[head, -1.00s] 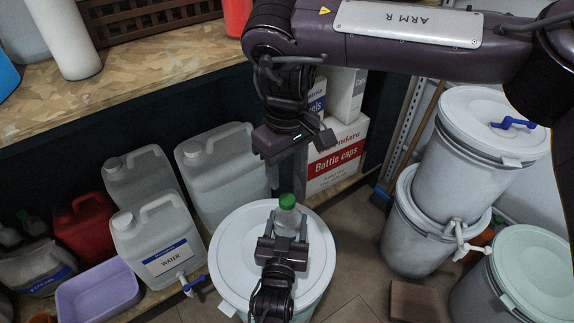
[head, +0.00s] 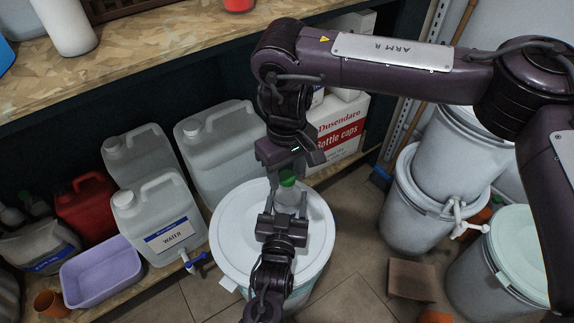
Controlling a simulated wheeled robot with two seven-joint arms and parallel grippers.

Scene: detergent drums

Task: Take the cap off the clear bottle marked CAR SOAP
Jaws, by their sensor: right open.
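The clear bottle (head: 289,199) stands on the round white drum lid (head: 235,225), with its green cap (head: 287,179) on top. Its marking cannot be read from here. My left gripper (head: 286,206) reaches in from the bottom and is shut on the bottle's body, one finger on each side. My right gripper (head: 286,173) points down from above. It is open at the green cap, which sits between its fingers. Whether the fingers touch the cap cannot be told. The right gripper and wrist partly hide the cap's far side.
White jugs, one labelled WATER (head: 168,225), stand left of the drum beside a lilac tub (head: 101,272). A Bottle caps box (head: 337,135) is behind. Stacked white drums (head: 412,215) stand at the right. A wooden shelf (head: 130,65) crosses the upper left.

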